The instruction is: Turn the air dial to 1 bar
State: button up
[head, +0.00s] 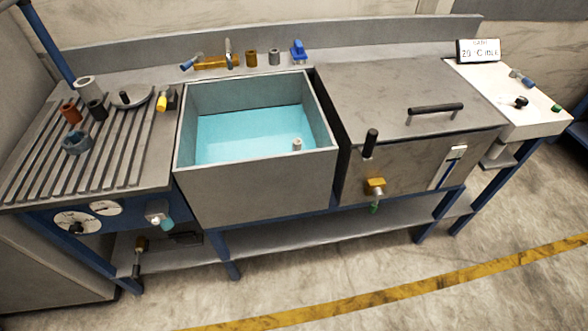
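A round white dial plate with a black knob (76,228) is on the blue front panel below the slatted bench, at the lower left of the head view. It is likely the air dial. Its markings and the knob's pointer are too small to read. A smaller round white gauge (106,208) sits just to its right and a little higher; its reading cannot be made out. My gripper is not in view, and nothing of it shows near the dial.
A valve with a teal end (159,218) juts from the panel right of the gauge. The slatted bench (30,180) overhangs the panel and holds small parts. An open sink with blue water (255,185) stands to the right. The floor in front is clear.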

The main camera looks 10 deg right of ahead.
aim_at(76, 229)
jog(key=j+z, duration=0.15)
jog(key=j, duration=0.45)
jog(key=j+z, duration=0.15)
jog(key=j, duration=0.45)
jog(key=k+j+z, duration=0.1)
jog(key=j, duration=0.45)
jog(key=u, duration=1.2)
